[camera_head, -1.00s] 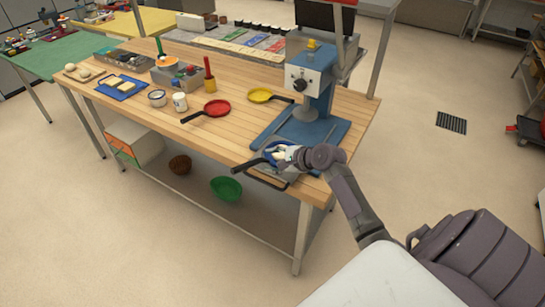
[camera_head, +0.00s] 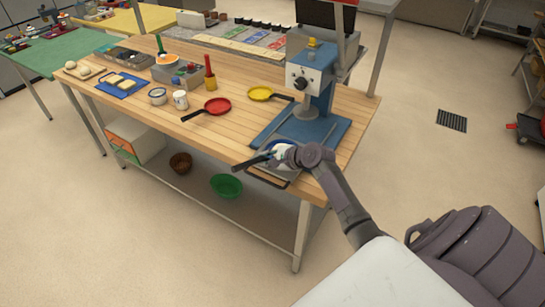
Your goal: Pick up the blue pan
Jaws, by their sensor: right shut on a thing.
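The blue pan (camera_head: 272,145) is at the front right of the wooden table, in front of the blue press machine. Its black handle (camera_head: 252,162) points left. My right gripper (camera_head: 275,153) is at the pan, shut on it. The gripper and wrist hide much of the pan. I cannot tell whether the pan is clear of the grey tray (camera_head: 272,181) beneath it. My left gripper is not in view.
A blue press machine (camera_head: 314,78) on a blue base (camera_head: 322,130) stands right behind the pan. A red pan (camera_head: 217,105) and a yellow pan (camera_head: 260,93) lie further left and back. A green bowl (camera_head: 226,186) sits on the shelf below.

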